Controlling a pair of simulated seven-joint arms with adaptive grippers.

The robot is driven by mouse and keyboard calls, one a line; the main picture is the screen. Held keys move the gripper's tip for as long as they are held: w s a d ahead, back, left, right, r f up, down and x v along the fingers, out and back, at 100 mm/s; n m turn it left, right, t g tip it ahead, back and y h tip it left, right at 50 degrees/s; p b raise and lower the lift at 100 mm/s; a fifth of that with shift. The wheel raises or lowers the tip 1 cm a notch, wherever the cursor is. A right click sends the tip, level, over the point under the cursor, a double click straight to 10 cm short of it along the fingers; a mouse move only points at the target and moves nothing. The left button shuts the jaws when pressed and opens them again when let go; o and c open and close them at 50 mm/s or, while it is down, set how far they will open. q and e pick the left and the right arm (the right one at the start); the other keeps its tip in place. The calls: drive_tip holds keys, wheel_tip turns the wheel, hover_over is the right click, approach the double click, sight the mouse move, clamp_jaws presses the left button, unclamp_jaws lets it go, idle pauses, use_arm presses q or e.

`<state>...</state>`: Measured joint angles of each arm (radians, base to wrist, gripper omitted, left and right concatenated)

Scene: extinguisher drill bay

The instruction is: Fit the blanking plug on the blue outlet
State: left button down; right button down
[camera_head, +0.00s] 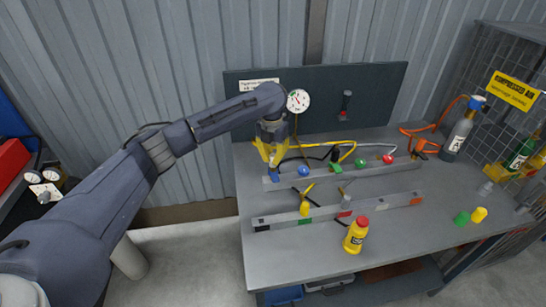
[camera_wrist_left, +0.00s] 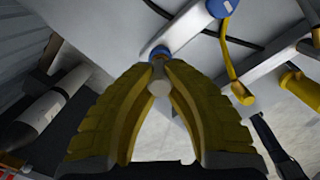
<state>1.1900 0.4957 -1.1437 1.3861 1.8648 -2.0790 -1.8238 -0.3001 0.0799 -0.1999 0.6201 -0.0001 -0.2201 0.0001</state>
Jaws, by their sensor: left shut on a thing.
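My left gripper (camera_head: 271,165) is over the left end of the back manifold rail (camera_head: 338,173), its yellow fingers pointing down. In the wrist view its fingers are shut on a pale grey round plug (camera_wrist_left: 158,86). A blue ring, the blue outlet (camera_wrist_left: 159,52), shows directly beyond the plug at the fingertips, against the rail. Plug and ring line up; whether they touch or the plug is seated I cannot tell. A blue ball knob (camera_head: 303,170) stands just right of the gripper. My right gripper is not in view.
Green (camera_head: 361,163) and red (camera_head: 388,159) knobs and several hoses lie along the back rail. A front rail (camera_head: 330,212) and a yellow bottle (camera_head: 356,235) stand nearer. A gauge (camera_head: 298,100) is close to my left arm. The bench's right front is mostly clear.

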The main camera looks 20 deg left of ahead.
use_arm(q)
drive_tip(key=shift+f, duration=0.7)
idle(0.4)
drive_tip(key=c, duration=1.4)
unclamp_jaws()
drive_tip(key=shift+c, duration=0.2)
